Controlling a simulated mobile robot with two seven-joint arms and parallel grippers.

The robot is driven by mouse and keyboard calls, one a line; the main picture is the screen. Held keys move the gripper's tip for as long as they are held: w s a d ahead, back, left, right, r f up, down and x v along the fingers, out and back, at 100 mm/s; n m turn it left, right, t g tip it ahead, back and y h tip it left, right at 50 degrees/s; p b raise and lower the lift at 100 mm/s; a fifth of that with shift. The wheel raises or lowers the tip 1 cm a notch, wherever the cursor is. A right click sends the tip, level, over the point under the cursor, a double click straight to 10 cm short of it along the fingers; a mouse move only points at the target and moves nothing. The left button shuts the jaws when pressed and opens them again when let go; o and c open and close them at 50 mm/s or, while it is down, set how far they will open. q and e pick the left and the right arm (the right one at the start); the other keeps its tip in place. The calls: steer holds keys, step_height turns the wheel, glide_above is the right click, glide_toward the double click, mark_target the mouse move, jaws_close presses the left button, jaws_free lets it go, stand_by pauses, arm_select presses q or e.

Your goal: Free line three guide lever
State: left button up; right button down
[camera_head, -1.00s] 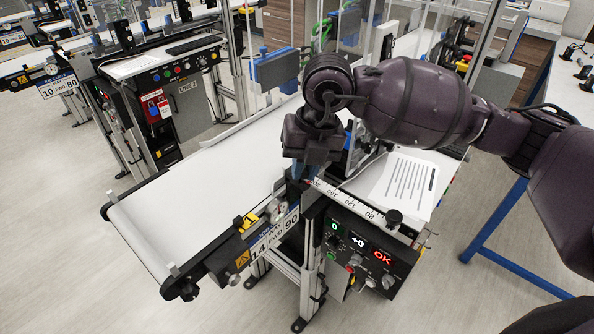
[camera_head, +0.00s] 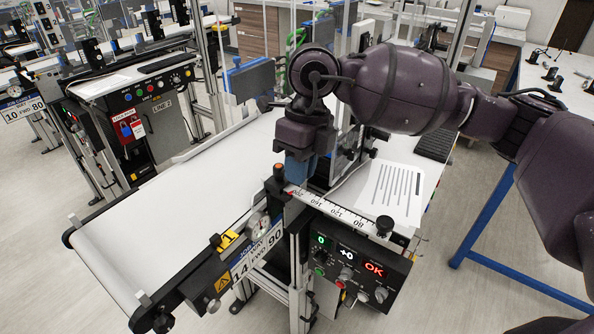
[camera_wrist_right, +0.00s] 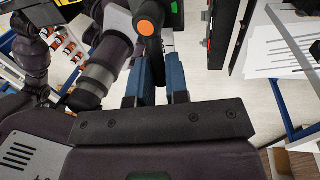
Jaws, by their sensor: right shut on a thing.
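My right gripper (camera_head: 296,178) is down at the front rail of the near conveyor, at the left end of a white ruler scale (camera_head: 325,208). In the right wrist view, its two blue fingers (camera_wrist_right: 157,68) stand on either side of a black guide lever (camera_wrist_right: 153,50) with an orange end, and are shut on it. The lever's orange end (camera_head: 279,167) shows just left of the fingers in the head view; its lower part is hidden. My left gripper is not in view.
The conveyor's white belt (camera_head: 170,215) is bare. Below the scale, a control panel (camera_head: 350,262) shows 0, +0 and OK. A job card (camera_head: 257,252) reads 14 FWD 90. A printed sheet (camera_head: 390,193) lies right of the gripper. Another line's panel (camera_head: 150,95) stands at back left.

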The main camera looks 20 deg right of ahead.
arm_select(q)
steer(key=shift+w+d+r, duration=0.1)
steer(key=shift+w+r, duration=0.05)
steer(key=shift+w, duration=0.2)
arm_select(e)
steer(key=shift+w+n, duration=0.1)
steer(key=shift+n, duration=0.2)
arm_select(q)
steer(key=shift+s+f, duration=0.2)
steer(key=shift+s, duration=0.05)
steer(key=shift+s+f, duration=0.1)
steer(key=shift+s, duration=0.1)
arm_select(e)
steer(key=c, duration=1.1)
jaws_free()
steer(key=shift+d, duration=0.1)
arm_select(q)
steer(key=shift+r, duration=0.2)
arm_select(e)
step_height(320, 180, up, 11)
steer(key=w+d, duration=0.1)
steer(key=shift+d+f, duration=0.15)
steer(key=shift+d, duration=0.15)
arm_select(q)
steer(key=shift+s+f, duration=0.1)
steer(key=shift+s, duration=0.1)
